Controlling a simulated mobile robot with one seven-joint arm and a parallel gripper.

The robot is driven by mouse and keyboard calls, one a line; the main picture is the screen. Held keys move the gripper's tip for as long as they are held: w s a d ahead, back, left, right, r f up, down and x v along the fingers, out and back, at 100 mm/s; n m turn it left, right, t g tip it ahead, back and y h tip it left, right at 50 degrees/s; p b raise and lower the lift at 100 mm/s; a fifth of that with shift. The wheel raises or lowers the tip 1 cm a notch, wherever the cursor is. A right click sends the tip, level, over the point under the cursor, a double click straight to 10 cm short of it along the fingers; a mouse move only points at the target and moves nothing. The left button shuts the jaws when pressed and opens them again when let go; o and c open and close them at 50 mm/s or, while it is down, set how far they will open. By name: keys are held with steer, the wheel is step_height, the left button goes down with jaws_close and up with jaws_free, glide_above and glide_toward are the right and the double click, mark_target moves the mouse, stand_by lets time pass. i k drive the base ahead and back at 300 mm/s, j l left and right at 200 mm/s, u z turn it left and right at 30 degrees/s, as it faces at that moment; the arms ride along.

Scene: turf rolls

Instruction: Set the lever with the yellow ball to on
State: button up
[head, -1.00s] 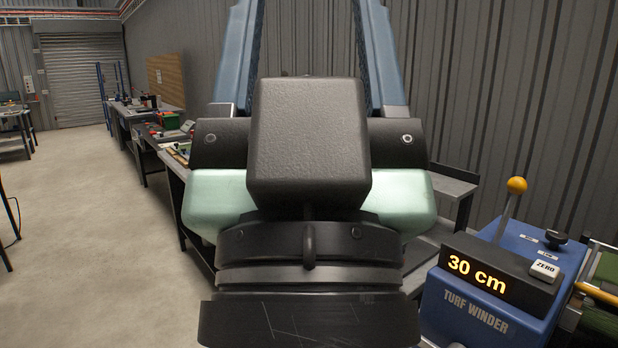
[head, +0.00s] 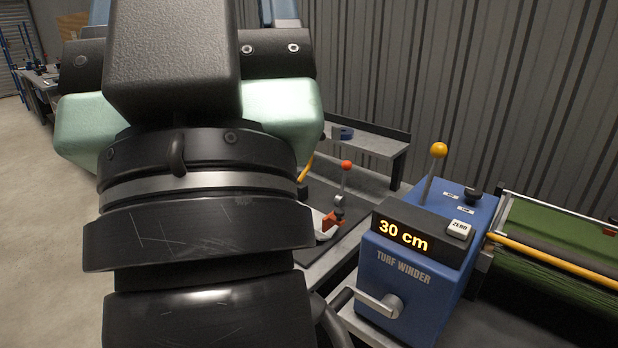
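The lever with the yellow ball (head: 438,150) stands on the top left of the blue turf winder box (head: 402,277). Its thin stem rises steeply and leans slightly right in the picture. Two small white labels are on the box top beside it, too small to read. My gripper (head: 188,12) is in the upper left of the head view, left of the lever and apart from it. Its two blue fingers are spread wide, with nothing seen held between them. Their tips are cut off by the top edge, and a black housing hides part of the gap.
The box carries a display reading 30 cm (head: 403,236), a ZERO button (head: 459,228), a black knob (head: 473,194) and a metal crank (head: 380,303). A red-ball lever (head: 346,166) stands behind left. Green turf (head: 560,245) with a yellow bar lies right. A bench (head: 368,145) stands behind.

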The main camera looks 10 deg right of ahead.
mark_target(438, 149)
steer(key=i+l, duration=0.1)
steer(key=l, duration=0.35)
steer(key=i+l, duration=0.1)
steer(key=l, duration=0.3)
steer(key=i+l, duration=0.15)
steer(key=l, duration=0.3)
steer(key=i+l, duration=0.1)
steer(key=l, duration=0.35)
steer(key=i+j, duration=0.35)
steer(key=i, duration=0.05)
